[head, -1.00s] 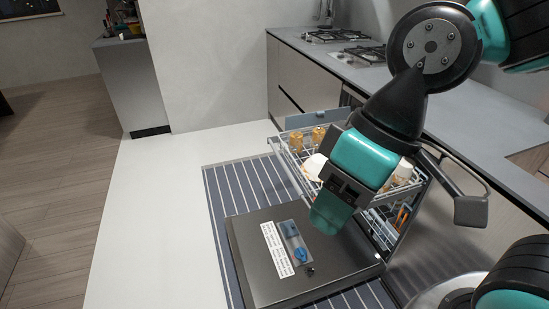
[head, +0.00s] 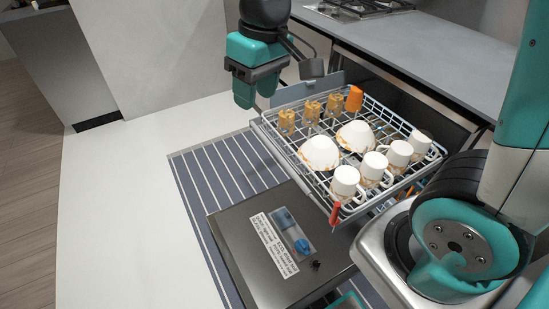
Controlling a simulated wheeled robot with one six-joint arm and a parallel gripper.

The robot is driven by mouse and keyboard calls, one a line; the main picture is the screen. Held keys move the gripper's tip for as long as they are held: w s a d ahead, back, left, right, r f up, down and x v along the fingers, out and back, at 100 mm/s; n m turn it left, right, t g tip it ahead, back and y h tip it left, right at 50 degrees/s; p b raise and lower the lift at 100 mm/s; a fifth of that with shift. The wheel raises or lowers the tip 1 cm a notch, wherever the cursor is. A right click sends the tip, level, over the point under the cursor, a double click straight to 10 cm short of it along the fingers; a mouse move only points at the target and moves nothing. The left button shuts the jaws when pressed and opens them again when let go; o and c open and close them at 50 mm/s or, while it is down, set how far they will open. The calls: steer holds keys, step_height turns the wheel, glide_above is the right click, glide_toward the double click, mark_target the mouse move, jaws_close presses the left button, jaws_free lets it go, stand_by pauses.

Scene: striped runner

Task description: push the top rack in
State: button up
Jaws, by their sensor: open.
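The top rack (head: 318,184) of the dishwasher is pulled out over the lowered dishwasher door (head: 238,244). It holds white cups (head: 347,183), two white bowls (head: 319,152), amber glasses (head: 312,110) and an orange cup (head: 354,98). My gripper (head: 254,100) is open and empty, near the rack's far left corner. Its fingers point down, and I cannot tell whether they touch the rack. The lower rack is mostly hidden under the top one.
A striped runner (head: 213,172) lies under the door on the pale floor. A grey counter (head: 430,60) with a gas hob (head: 358,6) runs along the right. Open floor (head: 130,215) lies to the left.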

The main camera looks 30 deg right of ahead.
steer(key=w+d+f+m+h+b, duration=0.2)
steer(key=w+d+f+b, duration=0.25)
steer(key=w+f, duration=0.65)
steer(key=m+h+b, duration=0.2)
steer(key=b, duration=0.2)
glide_toward(277, 152)
steer(key=shift+g, duration=0.4)
steer(key=x, duration=0.3)
steer(key=b+x, duration=0.1)
steer(key=x, duration=0.5)
steer(key=shift+w+f+b, duration=0.1)
steer(key=shift+w+b, duration=0.25)
steer(key=shift+b, duration=0.05)
jaws_close()
